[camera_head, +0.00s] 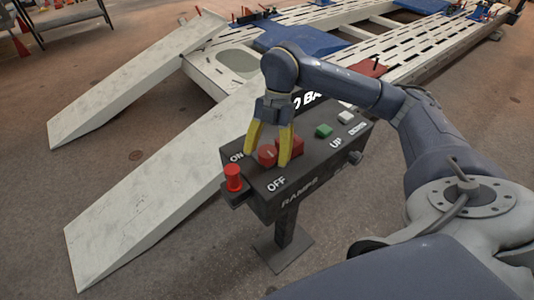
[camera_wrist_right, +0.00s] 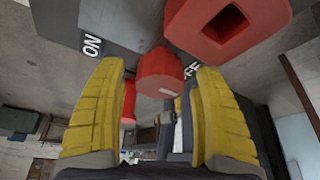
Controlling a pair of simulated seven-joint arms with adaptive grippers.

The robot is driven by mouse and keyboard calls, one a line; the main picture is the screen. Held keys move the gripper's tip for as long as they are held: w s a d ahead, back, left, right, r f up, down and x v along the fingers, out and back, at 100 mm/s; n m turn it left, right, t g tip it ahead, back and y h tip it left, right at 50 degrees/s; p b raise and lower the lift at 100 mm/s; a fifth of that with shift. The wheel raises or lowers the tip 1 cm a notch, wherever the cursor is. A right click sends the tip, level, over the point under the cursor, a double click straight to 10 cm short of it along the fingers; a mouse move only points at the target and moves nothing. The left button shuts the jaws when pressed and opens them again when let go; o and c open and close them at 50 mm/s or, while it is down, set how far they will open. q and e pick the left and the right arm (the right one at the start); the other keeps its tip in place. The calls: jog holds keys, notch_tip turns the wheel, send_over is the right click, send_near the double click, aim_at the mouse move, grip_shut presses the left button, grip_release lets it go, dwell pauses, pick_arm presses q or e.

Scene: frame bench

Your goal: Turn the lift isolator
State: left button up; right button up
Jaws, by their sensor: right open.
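The lift isolator appears to be the red rotary knob (camera_head: 267,155) on the dark control box (camera_head: 262,208), between the ON and OFF labels. My right gripper (camera_head: 266,159) points down at it, open, with a yellow finger on either side. In the right wrist view the red knob (camera_wrist_right: 158,73) shows in the gap between the fingertips (camera_wrist_right: 160,68), with space visible on both sides. I cannot tell whether either finger touches it. A red block (camera_head: 291,144) sits beside the knob, partly behind a finger. My left gripper is not in view.
A red push button (camera_head: 233,178) stands at the box's left end. A green button (camera_head: 323,130) and a white button (camera_head: 345,117) are on its right part. White ramps (camera_head: 150,190) lie to the left, and a slotted lift bed (camera_head: 390,62) lies behind.

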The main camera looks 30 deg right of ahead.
jog(key=shift+a+f, duration=0.1)
jog(key=shift+f, duration=0.1)
jog(key=shift+s, duration=0.1)
grip_shut()
dwell(0.5)
